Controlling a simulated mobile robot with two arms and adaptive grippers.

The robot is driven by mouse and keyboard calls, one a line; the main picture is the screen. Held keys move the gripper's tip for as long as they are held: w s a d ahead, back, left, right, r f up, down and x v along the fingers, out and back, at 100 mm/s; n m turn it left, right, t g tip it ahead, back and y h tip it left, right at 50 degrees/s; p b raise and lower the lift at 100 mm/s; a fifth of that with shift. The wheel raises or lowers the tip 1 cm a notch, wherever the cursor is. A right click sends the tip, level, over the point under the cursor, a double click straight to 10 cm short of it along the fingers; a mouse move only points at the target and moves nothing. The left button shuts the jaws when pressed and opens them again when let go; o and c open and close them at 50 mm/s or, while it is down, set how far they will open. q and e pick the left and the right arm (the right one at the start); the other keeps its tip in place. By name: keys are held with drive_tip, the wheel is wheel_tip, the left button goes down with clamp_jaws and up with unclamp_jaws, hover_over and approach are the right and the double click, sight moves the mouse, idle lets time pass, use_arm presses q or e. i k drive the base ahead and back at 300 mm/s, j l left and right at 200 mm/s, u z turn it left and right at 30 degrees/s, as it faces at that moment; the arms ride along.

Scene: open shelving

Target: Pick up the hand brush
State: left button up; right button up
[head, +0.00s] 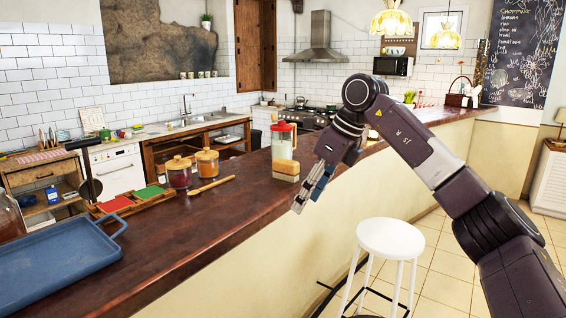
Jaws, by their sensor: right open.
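The hand brush (286,170) appears to be the small block with an orange-brown top and a pale lower part. It stands on the dark wooden counter (235,205), close to its right edge, in front of a red-lidded jug. My right gripper (309,201) is just to the right of the brush, fingers pointing down and left, near the counter's edge. It is open and empty, and a gap shows between it and the brush. My left gripper is not in view.
The red-lidded jug (284,140) stands right behind the brush. A wooden spoon (211,185), two lidded jars (207,163) and a blue tray (55,262) are further left. A white stool (390,240) stands below the counter's right side.

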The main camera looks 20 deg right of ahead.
sight(285, 170)
drive_tip(key=i+l, duration=0.2)
drive_tip(key=i, duration=0.3)
drive_tip(key=i+l, duration=0.25)
drive_tip(key=i, duration=0.3)
